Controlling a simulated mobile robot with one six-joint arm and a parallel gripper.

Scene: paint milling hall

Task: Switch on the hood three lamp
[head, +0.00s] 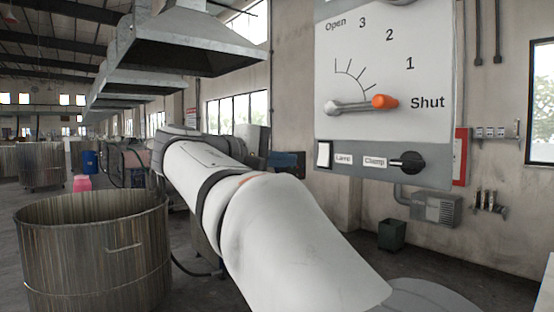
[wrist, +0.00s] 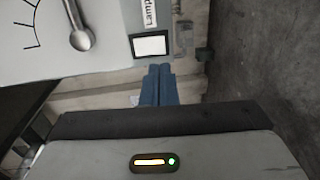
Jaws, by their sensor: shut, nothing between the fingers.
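The control panel (head: 345,60) has a white rocker switch (head: 323,154) at its lower left, beside a "Lamp" label (head: 343,160). The switch shows as a white rectangle in a dark frame in the wrist view (wrist: 150,45). My gripper (wrist: 158,68) is shut and empty, its blue fingertips close below the switch in the wrist view. I cannot tell whether they touch it. In the head view dark blue fingers (head: 288,160) show left of the switch. No hood number is readable on the panel, and no lit lamp is visible.
A damper lever (head: 350,106) with an orange end points to "Shut". A black clamp knob (head: 406,162) is right of the switch. A large metal vat (head: 95,255) stands at left under grey hoods (head: 185,40). A green bin (head: 391,235) stands by the wall.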

